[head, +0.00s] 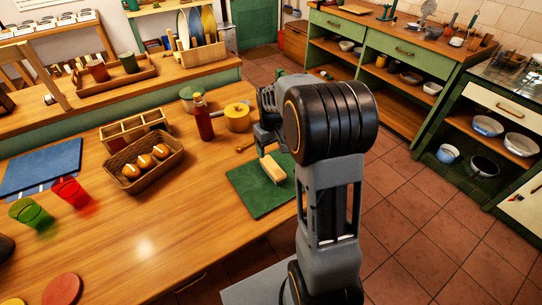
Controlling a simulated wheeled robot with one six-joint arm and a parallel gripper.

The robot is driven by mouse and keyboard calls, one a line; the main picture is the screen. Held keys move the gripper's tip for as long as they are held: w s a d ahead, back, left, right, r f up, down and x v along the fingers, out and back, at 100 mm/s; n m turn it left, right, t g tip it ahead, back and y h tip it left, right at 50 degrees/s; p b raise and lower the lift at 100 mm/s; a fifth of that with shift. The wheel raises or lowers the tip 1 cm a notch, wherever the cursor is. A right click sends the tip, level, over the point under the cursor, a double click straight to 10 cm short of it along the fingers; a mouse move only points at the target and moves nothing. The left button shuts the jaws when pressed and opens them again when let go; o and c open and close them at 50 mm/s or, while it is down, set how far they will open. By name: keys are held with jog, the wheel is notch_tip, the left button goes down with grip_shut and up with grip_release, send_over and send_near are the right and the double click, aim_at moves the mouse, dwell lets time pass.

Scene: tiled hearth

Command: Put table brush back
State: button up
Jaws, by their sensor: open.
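A pale, oblong block (272,168) lies on the green board (256,196) near the table's right edge. It may be the table brush, but no bristles can be made out. A small wooden piece with a rounded end (243,148), like a handle, shows just left of my gripper; what it belongs to is hidden. My gripper (266,142) is open, just above and behind the pale block. My arm partly covers it, and I cannot tell whether it touches anything.
A red bottle (204,120), a yellow pot (237,118), a wooden divided box (134,128) and a basket with rolls (128,175) stand left of my gripper. Green (32,213) and red (72,192) tumblers stand farther left. The table's front middle is clear. Green shelves (388,70) stand across the tiled floor.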

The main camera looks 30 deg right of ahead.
jog(key=s+a+r+t, duration=0.1)
jog(key=s+a+r, duration=0.1)
jog(key=s, duration=0.3)
jog(key=s+a+r+t, duration=0.1)
jog(key=s+a+r, duration=0.1)
jog(key=s+a, duration=0.2)
jog(key=s+a+r+m+t, duration=0.1)
jog(key=s+a+r, duration=0.1)
jog(key=s, duration=0.6)
jog(key=shift+a+r, duration=0.25)
jog(key=shift+a, duration=0.5)
